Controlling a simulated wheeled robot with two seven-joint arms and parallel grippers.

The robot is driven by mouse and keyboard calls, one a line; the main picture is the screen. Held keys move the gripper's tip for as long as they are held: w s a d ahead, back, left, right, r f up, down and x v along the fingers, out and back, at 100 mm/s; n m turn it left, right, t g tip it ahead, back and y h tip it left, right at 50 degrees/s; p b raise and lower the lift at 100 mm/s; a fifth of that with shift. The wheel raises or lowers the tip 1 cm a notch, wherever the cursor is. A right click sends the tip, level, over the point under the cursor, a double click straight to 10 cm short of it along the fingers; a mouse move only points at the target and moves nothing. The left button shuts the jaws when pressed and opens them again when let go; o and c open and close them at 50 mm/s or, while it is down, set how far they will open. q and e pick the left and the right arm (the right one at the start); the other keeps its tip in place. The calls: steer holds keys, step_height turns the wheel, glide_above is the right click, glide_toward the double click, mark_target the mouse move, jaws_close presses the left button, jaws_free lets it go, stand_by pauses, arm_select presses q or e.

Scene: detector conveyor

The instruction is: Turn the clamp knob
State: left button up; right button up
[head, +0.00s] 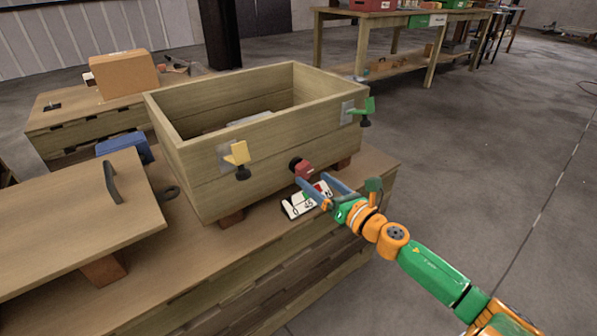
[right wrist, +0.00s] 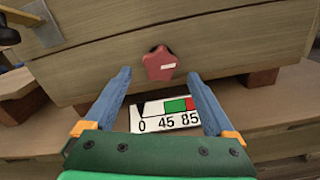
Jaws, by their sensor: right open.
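The red star-shaped clamp knob (head: 304,170) sits on the front wall of a wooden box (head: 190,165). In the right wrist view the knob (right wrist: 160,65) faces me, with a small white label on it. My right gripper (head: 313,179) is open in front of the knob. Its blue fingers (right wrist: 159,75) lie to either side of and below the knob in the wrist view, apart from it; whether the tips reach its depth I cannot tell. A scale card (head: 300,205) marked 0, 45, 85 lies below the knob. My left gripper is out of view.
A yellow latch (head: 237,153) and a green latch (head: 364,110) are on the box walls. The box stands on wooden blocks on a bench (head: 370,175). A lid with a black handle (head: 111,182) lies to the left. The floor at right is clear.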

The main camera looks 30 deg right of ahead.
mark_target(307, 173)
steer(key=shift+w+a, duration=0.15)
steer(key=shift+w, duration=2.45)
steer(key=c, duration=1.4)
steer(key=shift+m, duration=0.3)
